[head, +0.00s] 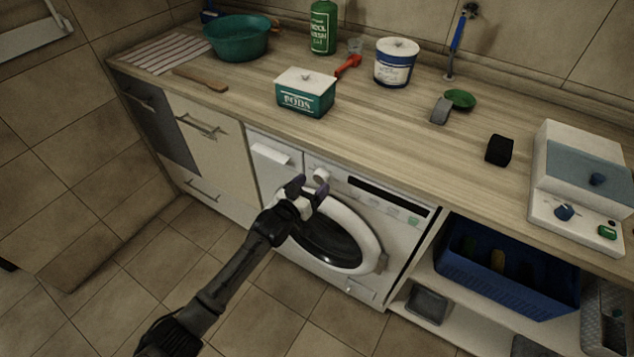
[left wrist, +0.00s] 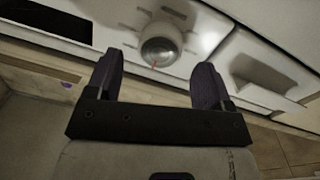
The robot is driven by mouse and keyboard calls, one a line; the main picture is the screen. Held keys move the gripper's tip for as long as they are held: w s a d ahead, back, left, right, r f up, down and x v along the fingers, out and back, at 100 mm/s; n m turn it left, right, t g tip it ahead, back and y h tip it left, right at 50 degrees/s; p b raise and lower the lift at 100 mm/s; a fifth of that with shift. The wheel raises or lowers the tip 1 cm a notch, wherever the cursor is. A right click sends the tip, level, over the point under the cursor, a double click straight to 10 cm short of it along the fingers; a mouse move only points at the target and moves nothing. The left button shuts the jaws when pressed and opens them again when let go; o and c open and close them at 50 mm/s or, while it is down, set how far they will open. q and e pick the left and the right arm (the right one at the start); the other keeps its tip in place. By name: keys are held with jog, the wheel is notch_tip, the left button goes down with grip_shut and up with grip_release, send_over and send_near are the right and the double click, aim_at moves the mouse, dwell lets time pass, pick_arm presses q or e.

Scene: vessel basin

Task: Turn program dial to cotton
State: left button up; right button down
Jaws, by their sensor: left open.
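The program dial (head: 321,175) is a round pale knob on the front panel of the white washing machine (head: 405,244), left of a dark display strip. In the left wrist view the dial (left wrist: 160,47) shows a red pointer mark near its lower edge; any program labels are too faint to read. My left gripper (head: 311,190) is open, with its dark fingers just in front of the dial. In the left wrist view the gripper (left wrist: 156,82) has its fingers apart, one toward each side of the dial, which lies beyond their tips. My right gripper is not in view.
The detergent drawer (head: 270,153) is left of the dial, and the round door (head: 328,240) is below it. The wooden counter above holds a pods box (head: 305,93), a tub (head: 396,62) and a green basin (head: 237,38). A blue basket (head: 507,275) sits on the shelf at right.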

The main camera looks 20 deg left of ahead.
pick_arm(q)
jog(key=shift+x, duration=1.35)
jog(key=c, duration=0.9)
